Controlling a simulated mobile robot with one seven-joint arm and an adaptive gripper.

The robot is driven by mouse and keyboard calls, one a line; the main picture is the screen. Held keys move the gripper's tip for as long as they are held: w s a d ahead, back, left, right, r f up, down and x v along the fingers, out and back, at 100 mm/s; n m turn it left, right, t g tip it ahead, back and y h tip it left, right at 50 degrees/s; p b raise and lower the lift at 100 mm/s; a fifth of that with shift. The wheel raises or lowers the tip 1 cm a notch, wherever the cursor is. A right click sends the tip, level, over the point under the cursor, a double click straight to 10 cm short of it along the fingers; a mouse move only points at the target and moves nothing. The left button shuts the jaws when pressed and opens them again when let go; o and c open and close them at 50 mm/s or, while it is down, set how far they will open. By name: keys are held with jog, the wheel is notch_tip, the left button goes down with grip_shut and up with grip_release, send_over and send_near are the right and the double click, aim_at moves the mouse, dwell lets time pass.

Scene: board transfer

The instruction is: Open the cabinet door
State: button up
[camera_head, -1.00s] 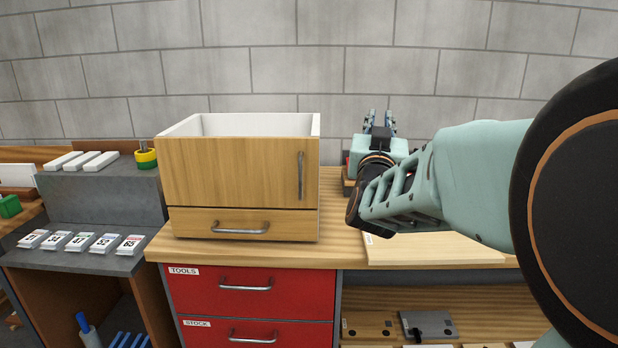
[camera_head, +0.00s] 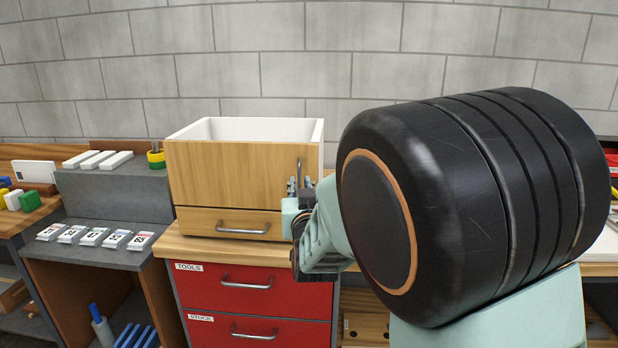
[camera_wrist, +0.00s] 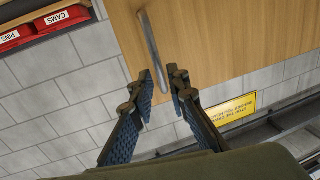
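The cabinet (camera_head: 201,175) is a wooden box with an open white top on the workbench. Its door is shut and has a vertical metal handle (camera_head: 299,172) near the right edge. In the wrist view the door (camera_wrist: 218,38) fills the upper part, and the handle (camera_wrist: 153,50) runs down toward the fingers. My gripper (camera_head: 300,186) is at the door's lower right, by the lower end of the handle. In the wrist view my gripper (camera_wrist: 160,82) is open, its two fingertips apart. The handle's lower end lies near or between the tips; contact cannot be told.
A wooden drawer (camera_head: 228,223) with a horizontal handle is under the door. Red drawers (camera_head: 255,292) are below the benchtop. A grey shelf (camera_head: 110,195) with numbered cards stands left. My arm hides much of the bench's right side.

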aim_at(299, 178)
jog(key=shift+w+a, duration=0.2)
jog(key=shift+w, duration=1)
jog(key=shift+w+a, duration=0.15)
jog(key=shift+w, duration=1)
jog(key=shift+c, duration=0.6)
grip_shut()
